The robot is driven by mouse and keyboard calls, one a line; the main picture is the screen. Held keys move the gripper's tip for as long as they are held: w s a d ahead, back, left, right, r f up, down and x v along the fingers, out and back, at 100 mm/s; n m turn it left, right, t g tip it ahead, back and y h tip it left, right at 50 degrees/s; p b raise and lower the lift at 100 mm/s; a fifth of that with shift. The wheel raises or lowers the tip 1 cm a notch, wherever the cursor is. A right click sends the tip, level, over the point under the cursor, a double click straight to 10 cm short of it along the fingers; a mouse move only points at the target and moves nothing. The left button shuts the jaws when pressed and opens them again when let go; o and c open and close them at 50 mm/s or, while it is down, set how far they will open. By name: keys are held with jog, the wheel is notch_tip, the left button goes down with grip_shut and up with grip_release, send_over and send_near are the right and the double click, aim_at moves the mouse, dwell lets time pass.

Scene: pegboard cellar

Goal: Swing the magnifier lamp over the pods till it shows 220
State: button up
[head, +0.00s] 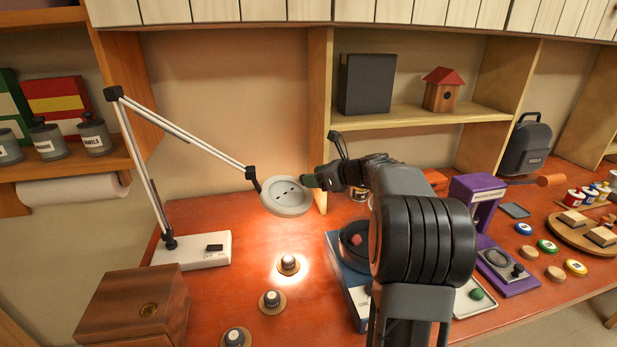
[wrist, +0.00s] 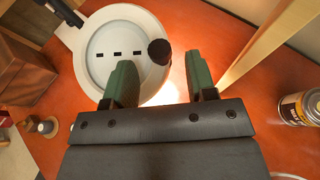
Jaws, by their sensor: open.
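The magnifier lamp has a pale round head (head: 287,197) on a white jointed arm, with a white base (head: 192,250) at the back left. Its light falls on the farthest pod (head: 288,264); two more pods, the middle one (head: 271,300) and the nearest (head: 235,338), stand toward the front. In the wrist view the lamp head (wrist: 90,75) shows three dark dashes and no number, and a dark round knob (wrist: 159,52) on its rim. My gripper (head: 310,182) is open beside the head's right edge. Its green fingers (wrist: 161,82) are apart, with the knob ahead between them.
A wooden box (head: 135,306) stands front left of the pods. A blue-based device (head: 343,275) stands right of them, partly behind my arm. A labelled can (wrist: 296,108) is right of my gripper. A wooden shelf upright (head: 319,110) rises behind the lamp head.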

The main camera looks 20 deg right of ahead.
jog(key=shift+x, duration=1.3)
jog(key=shift+c, duration=0.3)
grip_shut()
